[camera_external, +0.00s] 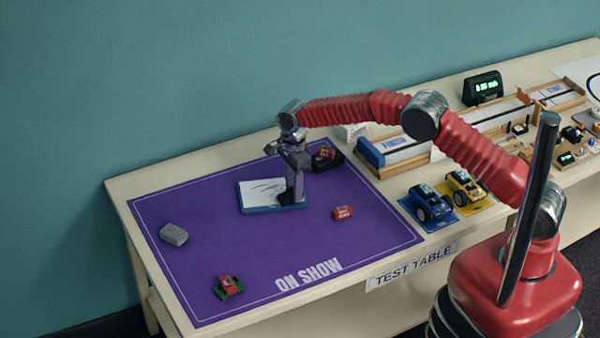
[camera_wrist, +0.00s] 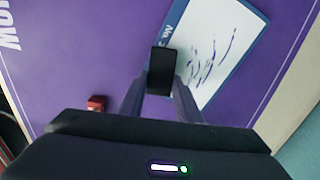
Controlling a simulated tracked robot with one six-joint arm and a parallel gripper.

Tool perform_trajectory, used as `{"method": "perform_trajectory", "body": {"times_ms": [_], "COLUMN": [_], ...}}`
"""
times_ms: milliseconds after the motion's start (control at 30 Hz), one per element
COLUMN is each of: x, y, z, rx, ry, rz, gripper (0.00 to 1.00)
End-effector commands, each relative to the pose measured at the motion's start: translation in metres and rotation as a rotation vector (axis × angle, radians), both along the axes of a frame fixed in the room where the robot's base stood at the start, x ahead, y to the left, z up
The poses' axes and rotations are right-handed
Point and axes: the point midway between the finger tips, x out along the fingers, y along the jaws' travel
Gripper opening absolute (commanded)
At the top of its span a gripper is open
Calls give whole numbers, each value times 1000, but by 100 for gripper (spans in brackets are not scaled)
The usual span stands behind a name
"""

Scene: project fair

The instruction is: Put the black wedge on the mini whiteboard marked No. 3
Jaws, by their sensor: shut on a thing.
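The black wedge (camera_wrist: 162,72) is between the fingers of my gripper (camera_wrist: 161,92), which is shut on it. In the external view my gripper (camera_external: 288,198) points down at the right part of the mini whiteboard, with the black wedge (camera_external: 284,199) at its tips. The mini whiteboard (camera_external: 252,199) lies on the purple mat, white with a blue border and dark scribbles. In the wrist view the whiteboard (camera_wrist: 200,28) shows "No." on its border; the wedge overlaps that border and partly hides the marking. I cannot tell whether the wedge touches the board.
The purple mat (camera_external: 200,270) also holds a grey block (camera_external: 173,235), a red block (camera_external: 342,213), a red item on a green base (camera_external: 228,287) and a black tray (camera_external: 333,163) with a red item. The mat's front middle is clear.

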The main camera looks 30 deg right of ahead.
Motion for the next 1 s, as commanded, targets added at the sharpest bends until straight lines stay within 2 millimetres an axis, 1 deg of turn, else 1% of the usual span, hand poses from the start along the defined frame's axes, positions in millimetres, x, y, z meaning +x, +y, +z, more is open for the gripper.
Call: {"method": "perform_trajectory", "body": {"times_ms": [33, 100, 467, 500, 733, 1000], "x": [0, 0, 0, 0, 0, 0], "y": [0, 0, 0, 0, 0, 0], "z": [-5, -7, -10, -9, -9, -8], "rx": [0, 1, 1, 1, 1, 1], "ry": [0, -1, -1, -1, -1, -1], "rz": [0, 0, 0, 0, 0, 0], "gripper": [9, 9, 9, 33, 49, 49]}}
